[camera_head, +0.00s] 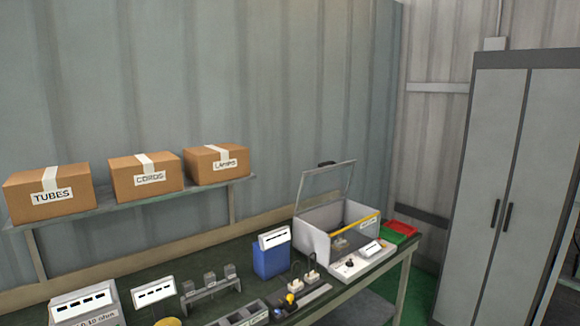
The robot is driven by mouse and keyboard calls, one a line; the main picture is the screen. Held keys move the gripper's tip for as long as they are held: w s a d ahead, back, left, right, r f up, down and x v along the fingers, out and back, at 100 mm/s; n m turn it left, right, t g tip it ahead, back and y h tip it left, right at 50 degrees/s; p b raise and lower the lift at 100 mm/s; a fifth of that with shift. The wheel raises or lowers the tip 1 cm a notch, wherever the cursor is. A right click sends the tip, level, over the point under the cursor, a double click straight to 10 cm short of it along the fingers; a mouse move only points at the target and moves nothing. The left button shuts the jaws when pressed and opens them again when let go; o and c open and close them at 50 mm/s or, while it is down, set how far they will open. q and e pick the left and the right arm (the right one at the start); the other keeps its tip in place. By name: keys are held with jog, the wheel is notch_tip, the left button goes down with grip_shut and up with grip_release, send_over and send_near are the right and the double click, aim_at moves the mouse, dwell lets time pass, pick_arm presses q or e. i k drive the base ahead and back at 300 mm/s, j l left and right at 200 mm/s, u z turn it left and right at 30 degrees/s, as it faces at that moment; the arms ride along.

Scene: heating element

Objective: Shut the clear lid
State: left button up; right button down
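The clear lid (326,188) stands raised, tilted up from the back of a grey box (316,240) on the bench. It has a grey frame and a dark handle (327,164) at its top edge. The box is open, with a yellow bar (354,224) across it and a small object inside. A white panel with a knob (361,261) is at the front of the box. Neither of my grippers shows in the head view.
The bench (378,300) holds a blue container (271,259), meters (84,303), plugs and a grey tray left of the box. Red and green trays (400,230) sit on its right. A shelf (130,201) carries cardboard boxes. A grey cabinet (510,180) stands right.

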aim_at(324, 184)
jog(key=i+l+u, duration=0.2)
jog(key=u, duration=0.2)
jog(key=i+l+u, duration=0.45)
jog(key=l+u, duration=0.3)
jog(key=j, duration=0.15)
